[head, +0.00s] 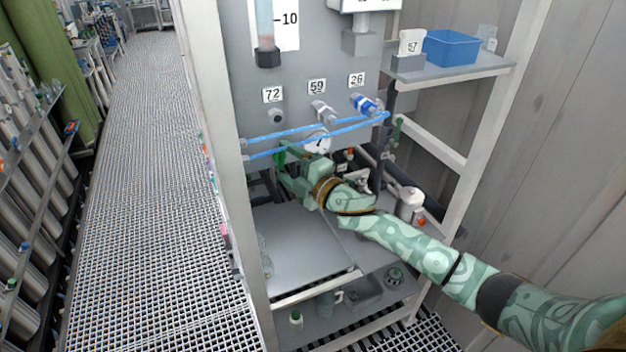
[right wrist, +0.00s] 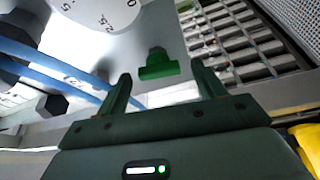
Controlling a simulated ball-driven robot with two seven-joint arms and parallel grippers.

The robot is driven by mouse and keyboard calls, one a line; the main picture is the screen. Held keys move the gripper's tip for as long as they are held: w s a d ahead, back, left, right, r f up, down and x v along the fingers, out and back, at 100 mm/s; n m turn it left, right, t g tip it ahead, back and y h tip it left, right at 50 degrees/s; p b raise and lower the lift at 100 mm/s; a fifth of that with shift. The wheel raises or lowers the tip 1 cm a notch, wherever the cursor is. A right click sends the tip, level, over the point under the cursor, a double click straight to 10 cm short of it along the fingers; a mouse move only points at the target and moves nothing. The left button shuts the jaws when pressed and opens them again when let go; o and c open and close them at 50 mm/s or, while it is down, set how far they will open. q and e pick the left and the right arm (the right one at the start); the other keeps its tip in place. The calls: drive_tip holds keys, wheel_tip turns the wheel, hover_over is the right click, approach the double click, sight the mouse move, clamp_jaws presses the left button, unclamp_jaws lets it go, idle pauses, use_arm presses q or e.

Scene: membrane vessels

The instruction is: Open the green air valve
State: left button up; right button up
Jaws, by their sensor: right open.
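The green air valve (right wrist: 158,65) shows in the right wrist view as a small bright green handle on the grey panel, just below a white round dial. My right gripper (right wrist: 161,78) is open, with one finger on each side of the valve in that view. The valve lies beyond the fingertips and I see no contact. In the head view my right gripper (head: 283,160) reaches in under the blue hoses at the panel's lower part. A bit of green shows at its tip there, but I cannot tell valve from finger. My left gripper is not in view.
Two blue hoses (head: 315,133) cross in front of the panel, close above my right gripper. The round gauge (head: 317,143) sits behind them. A grey shelf plate (head: 300,245) lies below. A blue bin (head: 451,47) stands on a side shelf. The rack's white post (head: 213,110) stands left.

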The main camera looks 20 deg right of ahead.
drive_tip(key=b+v, duration=0.3)
drive_tip(key=v, duration=1.2)
